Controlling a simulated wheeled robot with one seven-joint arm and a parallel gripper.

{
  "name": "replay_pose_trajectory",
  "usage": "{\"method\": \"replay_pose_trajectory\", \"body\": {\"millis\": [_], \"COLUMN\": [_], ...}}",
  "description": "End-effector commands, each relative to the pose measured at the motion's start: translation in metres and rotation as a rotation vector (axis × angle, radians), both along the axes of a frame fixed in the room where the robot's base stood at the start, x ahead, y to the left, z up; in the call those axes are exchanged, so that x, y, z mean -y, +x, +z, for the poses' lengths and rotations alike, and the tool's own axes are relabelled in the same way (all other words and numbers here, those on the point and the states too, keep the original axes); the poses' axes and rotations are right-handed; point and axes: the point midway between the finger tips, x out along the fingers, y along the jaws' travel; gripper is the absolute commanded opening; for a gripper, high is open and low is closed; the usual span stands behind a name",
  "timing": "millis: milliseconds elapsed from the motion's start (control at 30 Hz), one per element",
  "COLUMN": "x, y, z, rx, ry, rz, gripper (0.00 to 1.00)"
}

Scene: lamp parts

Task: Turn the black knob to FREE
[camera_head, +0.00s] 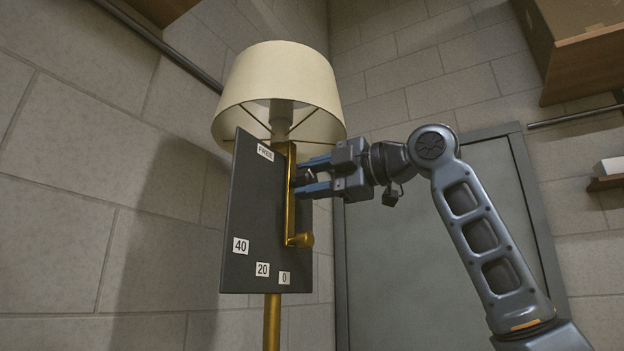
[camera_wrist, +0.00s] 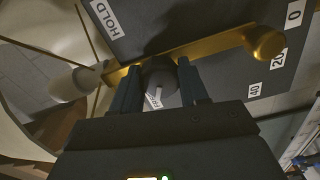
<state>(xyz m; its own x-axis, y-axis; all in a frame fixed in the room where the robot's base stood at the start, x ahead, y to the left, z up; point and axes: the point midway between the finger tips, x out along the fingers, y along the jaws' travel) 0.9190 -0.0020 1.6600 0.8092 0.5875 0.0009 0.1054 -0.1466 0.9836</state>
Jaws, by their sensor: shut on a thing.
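The black knob (camera_wrist: 161,78) is round and dark and sits between the two fingers of my gripper (camera_head: 300,177) in the wrist view. My gripper is shut on it, one finger on each side. In the head view the fingers hide most of the knob. A white line shows on the knob, beside a small white label (camera_wrist: 153,101) whose letters are partly hidden. A HOLD label (camera_wrist: 107,19) is at the upper left of the wrist view. The dark panel (camera_head: 250,205) has a small white label (camera_head: 265,152), which seems to read FREE, at its top.
A gold bar with a rounded end (camera_head: 300,240) runs along the panel beside the fingers. Labels 40 (camera_head: 241,245), 20 (camera_head: 262,269) and 0 (camera_head: 285,278) are at the panel's bottom. A cream lampshade (camera_head: 280,85) is close above my gripper. A shelf is at upper right.

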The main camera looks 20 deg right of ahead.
Motion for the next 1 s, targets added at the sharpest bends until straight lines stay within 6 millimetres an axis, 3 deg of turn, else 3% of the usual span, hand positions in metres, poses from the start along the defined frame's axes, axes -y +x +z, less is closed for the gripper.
{"method": "replay_pose_trajectory", "body": {"millis": [67, 100, 333, 667, 1000], "x": [-0.001, -0.001, -0.001, 0.003, 0.033], "y": [0.0, 0.0, 0.0, -0.004, -0.046], "z": [-0.002, -0.002, -0.001, -0.001, -0.003], "rx": [-0.002, -0.002, -0.002, -0.001, 0.001], "ry": [-0.004, -0.004, -0.003, -0.001, -0.002], "rz": [0.002, 0.002, 0.001, -0.001, -0.001], "gripper": [0.13, 0.47, 0.69, 0.69, 0.69]}}
